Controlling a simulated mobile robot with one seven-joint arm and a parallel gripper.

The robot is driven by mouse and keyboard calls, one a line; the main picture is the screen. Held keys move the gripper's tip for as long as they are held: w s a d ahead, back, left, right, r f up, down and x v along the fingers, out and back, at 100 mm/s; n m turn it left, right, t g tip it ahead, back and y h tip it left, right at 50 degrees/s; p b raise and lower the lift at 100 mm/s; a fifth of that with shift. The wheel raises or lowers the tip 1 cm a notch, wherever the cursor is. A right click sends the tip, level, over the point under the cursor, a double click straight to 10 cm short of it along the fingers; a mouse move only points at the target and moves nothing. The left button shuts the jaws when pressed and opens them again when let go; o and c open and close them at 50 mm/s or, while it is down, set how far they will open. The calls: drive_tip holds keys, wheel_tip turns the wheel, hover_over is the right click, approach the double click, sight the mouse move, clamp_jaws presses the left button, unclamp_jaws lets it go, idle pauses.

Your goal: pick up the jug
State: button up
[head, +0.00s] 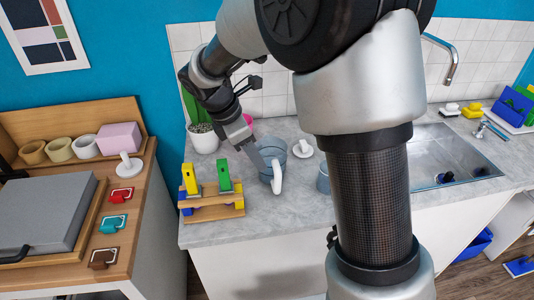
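A blue-grey, see-through jug (272,149) with what looks like a white handle (277,178) at its front stands on the grey counter (290,212). The gap between the fingers is hidden, so I cannot tell if the gripper is open or shut.
A wooden stand (211,207) with yellow and green pieces is left of the jug. A white round object (303,149) and a grey cup (323,179) are to the right, before the sink (450,155). A potted plant (203,138) stands behind left. The front counter is clear.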

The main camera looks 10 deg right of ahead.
sight(276, 184)
drive_tip(key=x, duration=1.5)
drive_tip(key=shift+d+f+b, duration=0.25)
drive_tip(key=shift+f+b, duration=0.05)
drive_tip(key=shift+b, duration=0.1)
clamp_jaws()
